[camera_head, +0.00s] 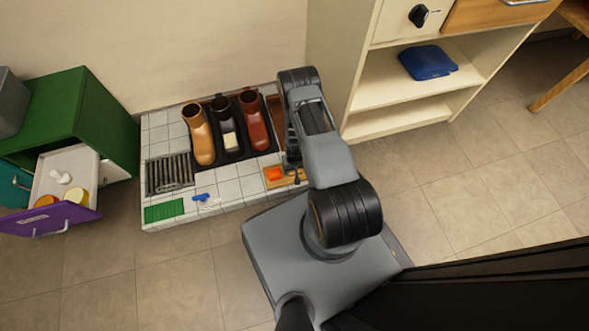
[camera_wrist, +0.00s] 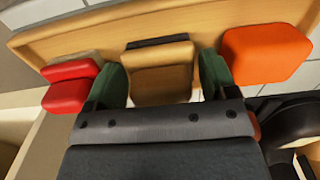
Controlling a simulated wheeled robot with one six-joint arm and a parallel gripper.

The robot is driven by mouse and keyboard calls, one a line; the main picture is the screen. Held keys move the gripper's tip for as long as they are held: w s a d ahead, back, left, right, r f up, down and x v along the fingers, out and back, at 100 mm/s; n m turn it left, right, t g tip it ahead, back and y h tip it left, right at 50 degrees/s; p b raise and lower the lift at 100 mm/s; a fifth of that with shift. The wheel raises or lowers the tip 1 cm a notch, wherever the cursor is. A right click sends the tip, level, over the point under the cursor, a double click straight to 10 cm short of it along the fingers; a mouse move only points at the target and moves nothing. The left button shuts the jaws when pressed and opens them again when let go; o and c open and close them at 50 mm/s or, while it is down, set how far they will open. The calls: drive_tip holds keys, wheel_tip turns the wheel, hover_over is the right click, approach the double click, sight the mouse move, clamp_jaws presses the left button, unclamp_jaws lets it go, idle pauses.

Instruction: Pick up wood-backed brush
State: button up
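The wood-backed brush (camera_wrist: 160,78), a tan block with a dark strip along its far edge, sits on a light wooden rack (camera_wrist: 215,22) in the wrist view. It lies between a red block (camera_wrist: 70,88) on the left and an orange block (camera_wrist: 266,52) on the right. My gripper (camera_wrist: 163,80) is open, with its green-padded fingers on either side of the brush. The gap on each side is narrow, and contact is not clear. In the head view the arm hides the brush; the orange block (camera_head: 274,174) shows on the rack (camera_head: 286,183).
A tiled platform (camera_head: 225,192) holds several boots, a grate (camera_head: 170,175), a green mat (camera_head: 164,211) and a blue item (camera_head: 200,197). A cream shelf unit (camera_head: 400,117) stands close to the right of my arm. A green cabinet (camera_head: 85,112) with an open drawer stands left.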

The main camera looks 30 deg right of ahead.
drive_tip(key=c, duration=0.6)
drive_tip(key=shift+r+p, duration=0.3)
drive_tip(key=shift+r, duration=0.25)
wheel_tip(320, 180, up, 2)
drive_tip(key=shift+r+p, duration=0.1)
drive_tip(key=shift+p, duration=0.55)
drive_tip(key=s+a+r+p, duration=0.1)
drive_tip(key=a+r, duration=0.2)
drive_tip(key=a, duration=0.1)
drive_tip(key=s+a+r+p, duration=0.2)
drive_tip(key=a+r, duration=0.1)
drive_tip(key=a, duration=0.2)
drive_tip(key=s+a+r+p, duration=0.1)
drive_tip(key=a+r+p, duration=0.1)
drive_tip(key=a+r, duration=0.1)
drive_tip(key=shift+s+a+r, duration=0.35)
drive_tip(key=shift+a, duration=0.3)
